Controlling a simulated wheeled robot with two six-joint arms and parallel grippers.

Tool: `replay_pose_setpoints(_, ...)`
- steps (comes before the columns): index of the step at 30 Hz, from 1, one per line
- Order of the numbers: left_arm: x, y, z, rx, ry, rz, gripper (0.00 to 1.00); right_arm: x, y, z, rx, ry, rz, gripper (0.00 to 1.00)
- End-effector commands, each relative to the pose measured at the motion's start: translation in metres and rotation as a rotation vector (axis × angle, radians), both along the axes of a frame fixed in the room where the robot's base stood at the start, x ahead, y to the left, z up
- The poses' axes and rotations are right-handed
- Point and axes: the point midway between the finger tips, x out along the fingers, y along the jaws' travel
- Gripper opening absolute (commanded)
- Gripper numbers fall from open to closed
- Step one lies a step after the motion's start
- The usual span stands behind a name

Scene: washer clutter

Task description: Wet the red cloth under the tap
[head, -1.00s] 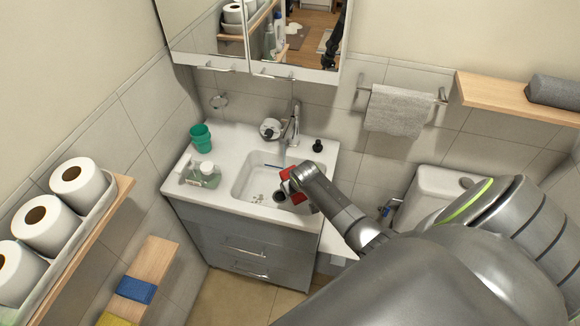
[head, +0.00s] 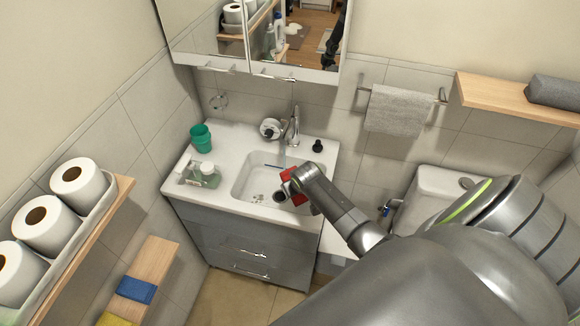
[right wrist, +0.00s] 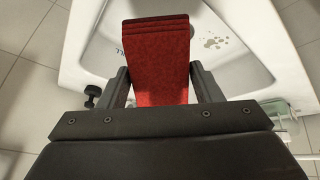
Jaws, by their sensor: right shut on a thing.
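The red cloth (right wrist: 157,55) is a folded stack with its layers showing, seen large in the right wrist view. My right gripper (right wrist: 162,88) is shut on it, one finger on each side. In the head view the cloth (head: 290,184) shows as a small red patch over the right part of the basin (head: 245,186), partly hidden by my right gripper (head: 302,187). The chrome tap (head: 291,128) stands at the back of the basin, behind the cloth. I cannot tell whether water runs or whether the cloth is wet. My left gripper is not in view.
A green cup (head: 201,137) and a clear bottle on a dish (head: 206,175) stand left of the basin. A small black object (head: 317,146) is right of the tap. Dark spots (right wrist: 214,42) mark the basin floor. A mirror cabinet (head: 250,40) hangs above.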

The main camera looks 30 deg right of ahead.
Motion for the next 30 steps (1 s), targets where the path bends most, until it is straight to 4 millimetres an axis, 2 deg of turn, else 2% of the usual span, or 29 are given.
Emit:
replay_pose_setpoints(15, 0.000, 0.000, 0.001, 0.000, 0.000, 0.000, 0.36, -0.035, 0.014, 0.030, 0.000, 0.001, 0.000, 0.40)
replay_pose_setpoints(30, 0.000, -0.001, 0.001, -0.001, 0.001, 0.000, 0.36, -0.036, 0.015, 0.031, 0.000, 0.000, 0.000, 0.40)
